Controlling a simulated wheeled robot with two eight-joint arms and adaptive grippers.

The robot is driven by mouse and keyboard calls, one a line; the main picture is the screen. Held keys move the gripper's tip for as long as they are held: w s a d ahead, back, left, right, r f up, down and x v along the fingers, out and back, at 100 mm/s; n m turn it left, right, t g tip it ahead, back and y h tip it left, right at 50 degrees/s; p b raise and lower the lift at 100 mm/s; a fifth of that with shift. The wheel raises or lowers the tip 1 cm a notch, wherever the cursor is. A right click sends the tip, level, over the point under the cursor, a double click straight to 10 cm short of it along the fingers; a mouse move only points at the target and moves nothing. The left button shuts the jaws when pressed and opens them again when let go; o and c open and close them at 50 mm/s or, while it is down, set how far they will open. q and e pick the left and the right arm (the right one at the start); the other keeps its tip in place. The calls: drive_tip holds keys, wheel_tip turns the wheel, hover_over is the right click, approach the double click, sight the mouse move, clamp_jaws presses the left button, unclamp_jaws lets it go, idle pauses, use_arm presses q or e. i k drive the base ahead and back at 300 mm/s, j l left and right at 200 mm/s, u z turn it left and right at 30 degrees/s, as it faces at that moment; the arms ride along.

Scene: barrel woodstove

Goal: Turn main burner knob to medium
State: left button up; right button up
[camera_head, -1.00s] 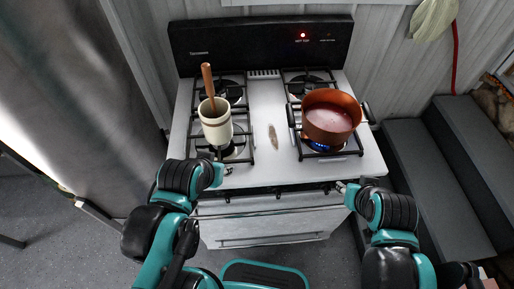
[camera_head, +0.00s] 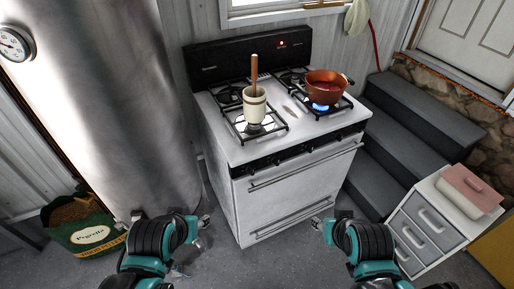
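The white stove (camera_head: 225,137) stands ahead of me, seen from its front left corner. A dark strip with small dark burner knobs (camera_head: 306,147) runs along its front, under the cooktop edge; their settings are too small to read. A copper-coloured pot (camera_head: 325,80) with reddish contents sits on the front right burner, where a blue flame (camera_head: 319,106) burns. My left gripper (camera_head: 204,221) and my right gripper (camera_head: 317,223) are low in front of the stove, apart from the knobs. Their fingers are too small to tell open from shut.
A cream crock (camera_head: 254,105) with a wooden handle stands on the front left burner. Grey steps (camera_head: 408,140) rise right of the stove. A drawer cabinet (camera_head: 425,222) bears a pink-lidded box (camera_head: 470,185). A metal cylinder (camera_head: 110,100) and a pellet bag (camera_head: 85,222) are at left.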

sight(356, 128)
drive_tip(key=k+j+z, duration=0.1)
drive_tip(key=k+j, duration=0.25)
drive_tip(key=i+l, duration=0.45)
drive_tip(key=l, duration=0.2)
drive_tip(key=i+l+z, duration=0.1)
drive_tip(key=l, duration=0.3)
drive_tip(key=i+l, duration=0.4)
drive_tip(key=l, duration=0.3)
drive_tip(key=i+l+z, duration=0.1)
drive_tip(key=l, duration=0.3)
drive_tip(key=i, duration=0.1)
